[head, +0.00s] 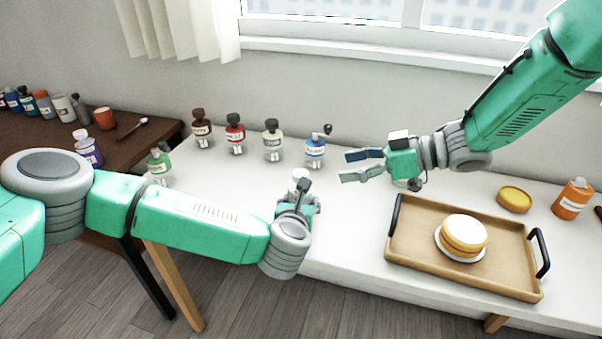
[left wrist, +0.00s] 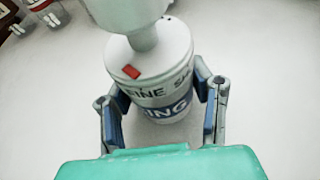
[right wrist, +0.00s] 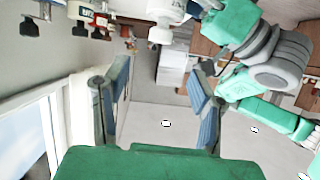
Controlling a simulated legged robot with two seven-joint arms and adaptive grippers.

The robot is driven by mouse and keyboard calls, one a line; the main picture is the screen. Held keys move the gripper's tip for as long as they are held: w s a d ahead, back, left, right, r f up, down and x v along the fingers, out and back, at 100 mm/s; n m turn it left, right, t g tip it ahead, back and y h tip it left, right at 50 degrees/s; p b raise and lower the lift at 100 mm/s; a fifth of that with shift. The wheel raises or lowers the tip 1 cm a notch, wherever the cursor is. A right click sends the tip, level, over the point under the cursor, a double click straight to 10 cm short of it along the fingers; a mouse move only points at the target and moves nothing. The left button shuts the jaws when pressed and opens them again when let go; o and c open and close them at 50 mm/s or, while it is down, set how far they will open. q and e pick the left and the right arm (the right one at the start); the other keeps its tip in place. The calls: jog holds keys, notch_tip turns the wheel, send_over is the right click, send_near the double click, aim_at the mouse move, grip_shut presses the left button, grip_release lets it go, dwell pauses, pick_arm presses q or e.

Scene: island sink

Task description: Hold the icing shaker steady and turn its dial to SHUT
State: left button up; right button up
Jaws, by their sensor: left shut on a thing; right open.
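The icing shaker (head: 299,175) is a white cylinder standing on the white counter, partly hidden by my left gripper (head: 297,198) in the head view. In the left wrist view, the shaker (left wrist: 155,75) has a white knob (left wrist: 135,40), a red mark (left wrist: 131,72) on its top, the rim words "FINE" and "SH", and a blue band ending in "ING". My left fingers are shut around its sides. "SHUT" is not fully readable. My right gripper (head: 364,166) is open and empty, to the right of and above the shaker. The shaker (right wrist: 168,12) also shows at the top of the right wrist view.
Several bottles, including a blue-labelled one (head: 315,150), stand behind the shaker. A wooden tray (head: 410,250) with stacked cakes (head: 465,232) lies to the right. An orange bottle (head: 572,198) stands at the far right.

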aim_at(305, 173)
jog(key=x, duration=1.1)
jog(key=shift+a, duration=0.2)
grip_shut()
